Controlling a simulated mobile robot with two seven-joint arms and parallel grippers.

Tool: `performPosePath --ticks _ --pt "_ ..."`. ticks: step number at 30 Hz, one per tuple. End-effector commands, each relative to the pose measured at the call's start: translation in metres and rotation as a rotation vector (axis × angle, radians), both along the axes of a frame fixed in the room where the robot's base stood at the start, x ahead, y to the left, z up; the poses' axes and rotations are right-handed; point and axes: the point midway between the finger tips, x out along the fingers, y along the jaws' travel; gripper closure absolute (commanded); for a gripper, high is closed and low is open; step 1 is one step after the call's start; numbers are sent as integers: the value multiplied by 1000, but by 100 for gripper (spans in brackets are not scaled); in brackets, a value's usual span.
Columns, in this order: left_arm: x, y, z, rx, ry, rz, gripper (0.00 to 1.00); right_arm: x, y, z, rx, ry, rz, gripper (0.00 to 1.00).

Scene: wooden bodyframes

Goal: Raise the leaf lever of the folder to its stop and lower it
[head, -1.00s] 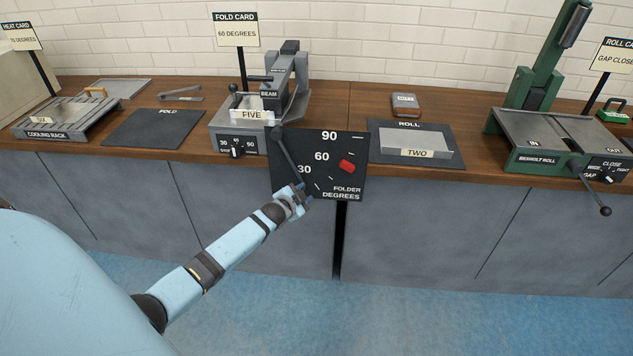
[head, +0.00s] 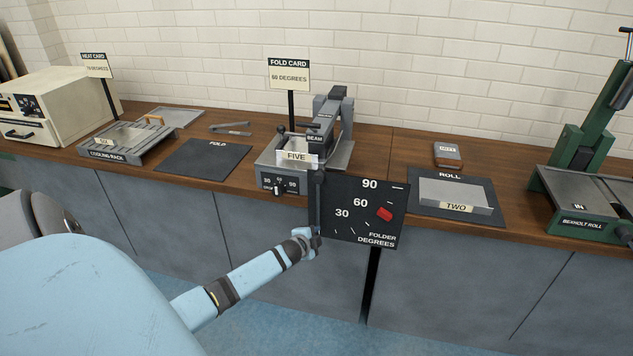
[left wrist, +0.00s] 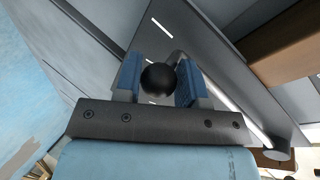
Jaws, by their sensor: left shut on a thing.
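The folder (head: 290,150) stands on the bench with its beam and a tag reading FIVE. Its dark leaf lever (head: 318,198) hangs nearly straight down at the left edge of the black degree plate (head: 350,225). A red marker (head: 384,214) sits on the plate near 60. My left gripper (head: 312,236) is shut on the lever's lower end. In the left wrist view the lever's round black knob (left wrist: 158,79) sits between my blue fingers (left wrist: 160,85). My right gripper is not in view.
The fold card (head: 289,75) reads 60 degrees. The fold mat (head: 205,160) lies empty to the left, beyond it the cooling rack (head: 125,140). The roll mat (head: 485,213) bears a sheet-like piece labelled TWO (head: 456,194). The green roll machine (head: 580,210) stands at the right.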

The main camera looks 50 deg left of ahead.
Motion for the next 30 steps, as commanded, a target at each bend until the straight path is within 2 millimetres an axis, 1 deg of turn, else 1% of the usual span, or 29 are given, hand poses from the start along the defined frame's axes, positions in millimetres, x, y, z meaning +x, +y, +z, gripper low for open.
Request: performPosePath --ticks 1,5,6,7,16,20,23,30 --pt "-4 1 -5 0 11 3 100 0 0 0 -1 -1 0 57" --pt "-4 1 -5 1 12 4 100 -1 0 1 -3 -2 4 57" --pt "-4 1 -5 1 12 4 61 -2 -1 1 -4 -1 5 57" --pt "-4 1 -5 1 12 4 55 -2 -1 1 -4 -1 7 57" --pt "-2 1 -2 1 5 2 55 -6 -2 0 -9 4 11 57" --pt "-9 -1 2 1 5 2 55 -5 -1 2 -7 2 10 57" --pt "-22 -5 8 1 6 1 55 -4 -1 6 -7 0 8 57" --pt "-70 -20 30 0 6 1 55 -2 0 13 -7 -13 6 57"
